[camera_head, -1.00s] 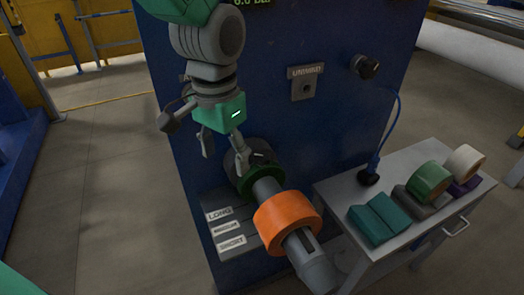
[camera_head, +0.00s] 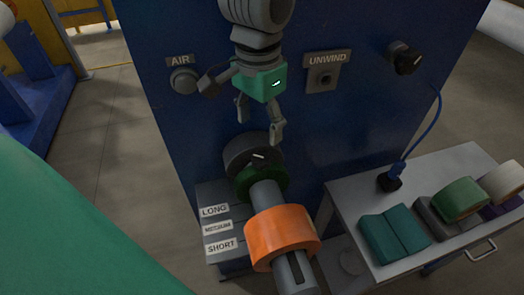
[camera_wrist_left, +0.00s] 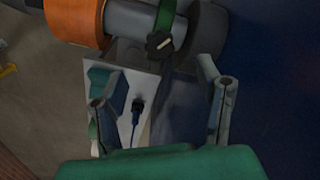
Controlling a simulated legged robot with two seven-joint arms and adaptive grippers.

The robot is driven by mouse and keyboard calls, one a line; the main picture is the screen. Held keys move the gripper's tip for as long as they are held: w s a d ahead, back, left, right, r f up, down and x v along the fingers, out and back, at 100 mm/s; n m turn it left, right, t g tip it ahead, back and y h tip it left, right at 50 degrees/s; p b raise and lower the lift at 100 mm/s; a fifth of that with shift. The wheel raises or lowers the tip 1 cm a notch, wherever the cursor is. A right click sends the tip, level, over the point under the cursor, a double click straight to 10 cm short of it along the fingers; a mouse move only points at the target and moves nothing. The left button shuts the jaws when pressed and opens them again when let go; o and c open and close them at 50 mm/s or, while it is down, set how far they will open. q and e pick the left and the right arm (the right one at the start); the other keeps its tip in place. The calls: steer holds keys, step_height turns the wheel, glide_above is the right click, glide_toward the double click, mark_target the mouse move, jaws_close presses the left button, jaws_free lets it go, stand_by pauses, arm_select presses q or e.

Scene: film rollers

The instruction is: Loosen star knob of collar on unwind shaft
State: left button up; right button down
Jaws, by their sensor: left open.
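The unwind shaft (camera_head: 264,196) sticks out from the blue machine panel and carries an orange roll (camera_head: 281,236) on its outer part. Behind the roll sits a green collar (camera_head: 260,184), close to a dark round flange (camera_head: 247,151). The collar's dark star knob with a pale mark shows in the left wrist view (camera_wrist_left: 159,43), at the collar's edge. My left gripper (camera_head: 259,132) is open and empty, pointing down above the collar and flange. In the left wrist view its fingers (camera_wrist_left: 167,86) are spread, with the knob between and beyond them. My right gripper is not in view.
The blue panel (camera_head: 300,120) stands right behind the shaft, with an AIR knob (camera_head: 184,81) and an UNWIND switch (camera_head: 324,77). A grey cart (camera_head: 445,160) at the right holds teal blocks (camera_head: 395,235), rolls and a cabled dark device (camera_head: 390,180). LONG and SHORT labelled steps lie left of the shaft.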

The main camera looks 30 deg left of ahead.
mark_target(262, 156)
arm_select(q)
steer(key=f, duration=0.8)
steer(key=shift+w+d, duration=0.25)
steer(key=shift+w, duration=0.05)
steer(key=shift+s+f, duration=0.1)
steer(key=shift+f, duration=0.4)
steer(key=shift+a+f, duration=0.1)
steer(key=shift+a, duration=0.05)
steer(key=c, duration=1.1)
